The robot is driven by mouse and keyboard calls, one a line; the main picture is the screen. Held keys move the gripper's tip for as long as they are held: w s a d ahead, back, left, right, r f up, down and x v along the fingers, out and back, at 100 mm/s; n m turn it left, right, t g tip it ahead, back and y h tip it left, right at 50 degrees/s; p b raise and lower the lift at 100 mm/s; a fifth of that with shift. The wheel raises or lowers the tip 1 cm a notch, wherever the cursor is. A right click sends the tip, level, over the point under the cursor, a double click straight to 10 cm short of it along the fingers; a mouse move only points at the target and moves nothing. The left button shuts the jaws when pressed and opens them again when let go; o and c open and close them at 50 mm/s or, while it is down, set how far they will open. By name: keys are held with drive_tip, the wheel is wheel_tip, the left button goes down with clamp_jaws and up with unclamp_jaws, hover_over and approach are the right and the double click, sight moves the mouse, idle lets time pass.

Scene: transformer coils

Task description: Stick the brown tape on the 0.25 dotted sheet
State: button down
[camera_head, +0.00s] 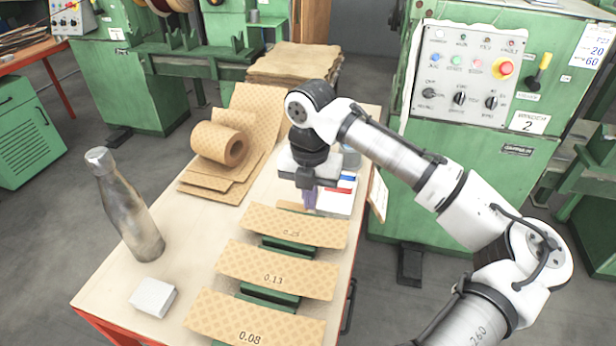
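The 0.25 dotted sheet (330,234) is a tan sheet on a green stand, the farthest of three labelled sheets on the table. My gripper (309,208) points down just behind its far edge, beside a white card with red and blue strips (343,184). A small brown strip (290,206), which may be the brown tape, shows left of the fingertips at the sheet's far edge. I cannot tell whether it touches the gripper or the sheet. The fingers look close together, but the view is too small to show whether they are shut or hold anything.
The 0.13 sheet (308,277) and 0.08 sheet (212,318) lie nearer on the table (172,222). A metal bottle (130,215) and white block (153,297) stand left. A dotted roll (213,143) lies on stacked sheets behind. A green control cabinet (465,150) stands right.

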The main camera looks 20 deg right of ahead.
sight(310, 230)
drive_tip(key=shift+w, duration=0.25)
drive_tip(key=shift+s+f+b, duration=0.15)
drive_tip(key=shift+f+b, duration=0.65)
drive_tip(key=shift+b, duration=0.1)
wheel_tip(310, 230, down, 3)
drive_tip(key=b, duration=0.3)
drive_tip(key=shift+f, duration=0.9)
drive_tip(key=shift+f, duration=0.3)
drive_tip(key=c, duration=2.1)
unclamp_jaws()
drive_tip(key=o, duration=1.1)
drive_tip(key=shift+r, duration=0.1)
drive_tip(key=shift+r+p, duration=2.25)
drive_tip(key=shift+r, duration=0.2)
